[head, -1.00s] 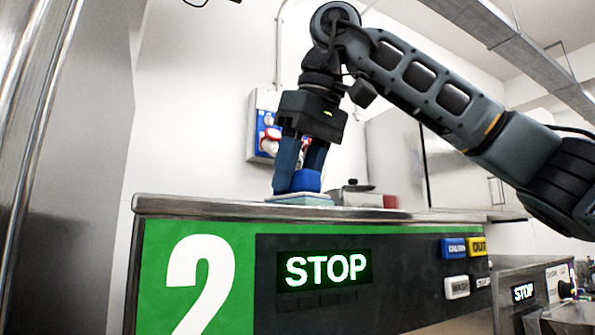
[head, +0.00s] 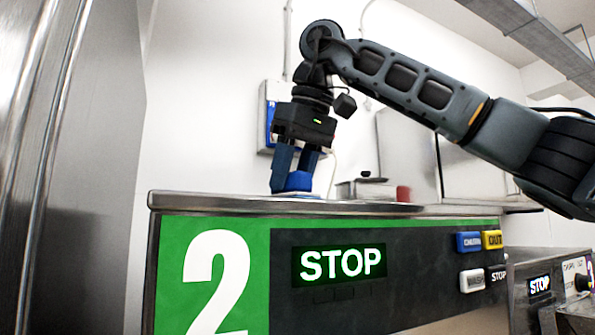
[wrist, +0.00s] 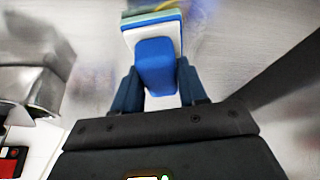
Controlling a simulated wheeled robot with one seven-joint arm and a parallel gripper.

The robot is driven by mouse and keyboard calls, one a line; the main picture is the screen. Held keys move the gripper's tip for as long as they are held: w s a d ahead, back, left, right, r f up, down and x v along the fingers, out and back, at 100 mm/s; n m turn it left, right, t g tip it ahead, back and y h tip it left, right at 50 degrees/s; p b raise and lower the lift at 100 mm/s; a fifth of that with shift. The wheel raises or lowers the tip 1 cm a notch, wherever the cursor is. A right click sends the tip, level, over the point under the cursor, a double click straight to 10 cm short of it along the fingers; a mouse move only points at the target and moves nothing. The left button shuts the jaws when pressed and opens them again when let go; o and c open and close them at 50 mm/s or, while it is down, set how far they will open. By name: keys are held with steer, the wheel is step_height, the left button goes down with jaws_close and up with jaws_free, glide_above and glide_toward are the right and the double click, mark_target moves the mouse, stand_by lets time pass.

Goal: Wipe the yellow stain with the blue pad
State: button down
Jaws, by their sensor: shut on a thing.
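The blue pad (head: 298,181) is between the fingers of my gripper (head: 294,172), on or just above the steel top of machine 2 (head: 400,207). In the wrist view, the pad's blue grip (wrist: 156,68) stands on a white layer with a pale green layer under it. My gripper (wrist: 158,90) is shut on the blue grip, one finger on each side. A faint yellowish patch (wrist: 168,5) shows just beyond the pad at the top edge of the wrist view; it is blurred. I cannot make out a stain in the head view.
A metal container with a dark-knobbed lid (head: 366,188) and a red item (head: 403,194) stand on the top to the right of my gripper. A blue-and-white wall box (head: 270,115) hangs behind. A tall steel cabinet (head: 85,150) rises at the left.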

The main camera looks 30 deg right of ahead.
steer(key=shift+w, duration=0.7)
steer(key=shift+s+f+b, duration=0.15)
steer(key=shift+s+b, duration=0.25)
steer(key=shift+s, duration=1.6)
steer(key=shift+s, duration=1.8)
step_height(320, 180, up, 2)
steer(key=shift+r+p, duration=0.1)
steer(key=shift+p, duration=0.35)
steer(key=shift+r, duration=2.1)
